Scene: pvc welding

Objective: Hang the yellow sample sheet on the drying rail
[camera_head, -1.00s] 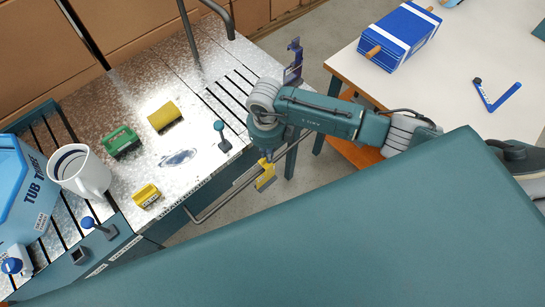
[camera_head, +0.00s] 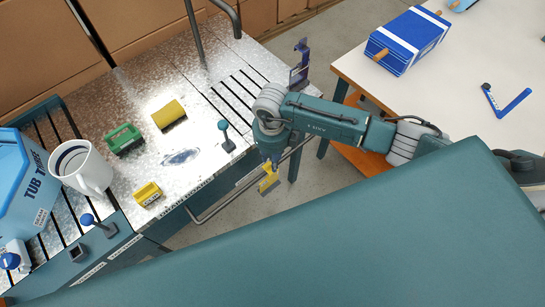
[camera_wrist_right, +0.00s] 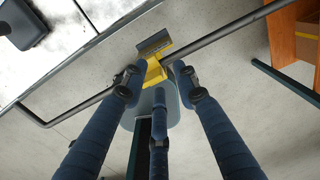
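A curved dull-yellow piece (camera_head: 169,115), which may be the sample sheet, lies on the metal bench. A grey rail (camera_head: 224,201) runs along the bench's front edge; it also shows in the wrist view (camera_wrist_right: 232,39). I cannot tell whether this is the drying rail. My right gripper (camera_head: 268,160) points down just outside the bench, by the rail. A yellow piece with a grey edge (camera_head: 269,182) is at its fingertips and also shows in the wrist view (camera_wrist_right: 154,72). My left gripper is out of view.
The bench holds a green block (camera_head: 124,139), a small yellow block (camera_head: 148,194), a white mug (camera_head: 84,167) and a blue tub (camera_head: 22,180). A bent grey tube (camera_head: 196,40) rises at the back. A white table (camera_head: 450,90) stands right, with floor between.

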